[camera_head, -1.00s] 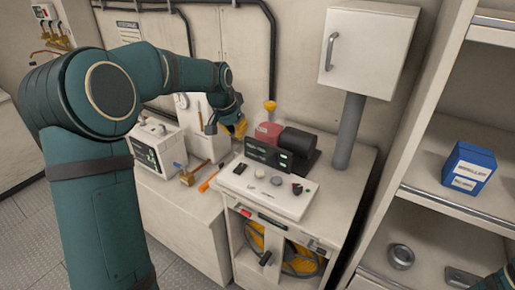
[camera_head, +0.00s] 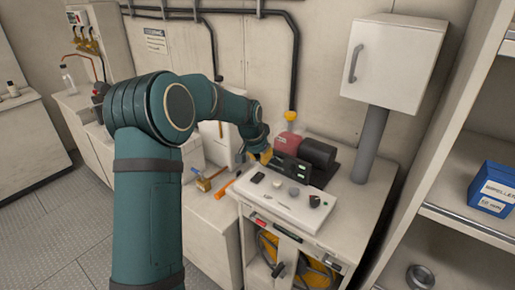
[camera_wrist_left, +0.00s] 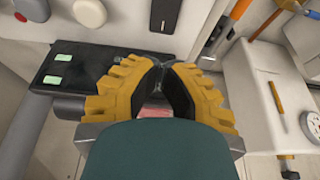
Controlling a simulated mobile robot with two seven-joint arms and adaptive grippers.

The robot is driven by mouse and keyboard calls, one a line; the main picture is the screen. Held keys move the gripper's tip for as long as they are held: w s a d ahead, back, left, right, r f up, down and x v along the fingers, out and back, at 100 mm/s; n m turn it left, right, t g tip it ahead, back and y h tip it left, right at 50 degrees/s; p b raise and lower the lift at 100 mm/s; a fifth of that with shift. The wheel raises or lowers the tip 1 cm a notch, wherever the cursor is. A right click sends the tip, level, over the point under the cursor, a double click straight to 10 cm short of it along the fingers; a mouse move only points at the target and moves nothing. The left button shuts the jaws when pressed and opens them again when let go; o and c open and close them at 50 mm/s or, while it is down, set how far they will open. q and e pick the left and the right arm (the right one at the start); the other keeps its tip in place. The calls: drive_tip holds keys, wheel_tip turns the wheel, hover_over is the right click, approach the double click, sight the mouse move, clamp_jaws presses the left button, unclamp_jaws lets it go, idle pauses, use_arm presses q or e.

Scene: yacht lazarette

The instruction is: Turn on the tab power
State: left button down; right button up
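A white control panel (camera_head: 300,208) stands on the cabinet top. It carries a black rocker switch (camera_head: 258,177) at its left end, then several round knobs (camera_head: 293,191). The rocker also shows in the left wrist view (camera_wrist_left: 165,14), beyond the fingertips. A black display box (camera_head: 291,168) with green readouts stands behind the panel; it also shows in the left wrist view (camera_wrist_left: 70,75). I cannot read a label for the tab power. My left gripper (camera_head: 266,157) is above the display's left end, its yellow fingertips (camera_wrist_left: 160,64) together and empty. My right gripper is out of view.
A red and black motor unit (camera_head: 305,148) sits behind the display. An orange-handled tool (camera_head: 223,188) and a brass-headed tool (camera_head: 206,181) lie on the left counter. A wall cabinet (camera_head: 395,62) on a grey post (camera_head: 369,145) and shelves flank the right.

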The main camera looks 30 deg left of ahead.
sight(264, 173)
use_arm(q)
drive_tip(key=shift+s+x, duration=0.2)
drive_tip(key=shift+x, duration=0.95)
drive_tip(key=shift+s+x, duration=0.2)
drive_tip(key=shift+x, duration=0.95)
drive_tip(key=shift+f, duration=0.15)
drive_tip(key=shift+w+f+g+p, duration=0.15)
drive_tip(key=shift+f+g+p, duration=0.25)
drive_tip(key=shift+p, duration=0.45)
drive_tip(key=shift+f, duration=0.15)
drive_tip(key=shift+r, duration=0.2)
drive_tip(key=shift+r+p, duration=0.4)
drive_tip(key=shift+r, duration=0.3)
